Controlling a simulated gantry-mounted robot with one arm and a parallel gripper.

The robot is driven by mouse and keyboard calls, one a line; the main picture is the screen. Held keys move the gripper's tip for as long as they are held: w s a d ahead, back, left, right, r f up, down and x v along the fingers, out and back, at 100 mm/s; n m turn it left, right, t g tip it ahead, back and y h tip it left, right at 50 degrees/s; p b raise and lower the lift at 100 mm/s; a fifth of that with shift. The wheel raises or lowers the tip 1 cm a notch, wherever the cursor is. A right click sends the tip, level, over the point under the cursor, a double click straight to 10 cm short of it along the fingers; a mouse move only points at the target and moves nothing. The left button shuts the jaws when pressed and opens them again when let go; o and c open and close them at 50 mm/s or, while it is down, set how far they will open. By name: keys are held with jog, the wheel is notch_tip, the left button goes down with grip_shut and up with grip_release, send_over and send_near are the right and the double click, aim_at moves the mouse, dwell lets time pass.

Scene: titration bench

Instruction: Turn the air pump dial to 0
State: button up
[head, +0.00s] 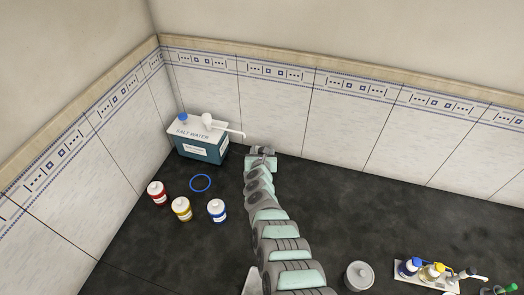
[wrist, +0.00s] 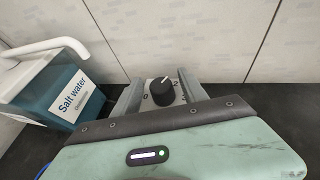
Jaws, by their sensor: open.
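The air pump dial (wrist: 162,91) is a round black knob with a white pointer line, in the middle of the wrist view. The line points toward the upper right. It sits on a light panel with small markings, too small to read surely. My gripper (wrist: 160,86) is open, with one grey finger on each side of the dial. I cannot tell whether the fingers touch it. In the head view my gripper (head: 262,153) is near the back wall, right of the salt water container, and hides the dial and most of the pump.
The salt water container (head: 200,145) stands left of my gripper, its white spout reaching toward it. A grey lidded pot (head: 359,276) and a bottle rack (head: 425,277) stand front right. The back right bench is clear.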

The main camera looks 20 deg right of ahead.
grip_shut()
dwell(0.3)
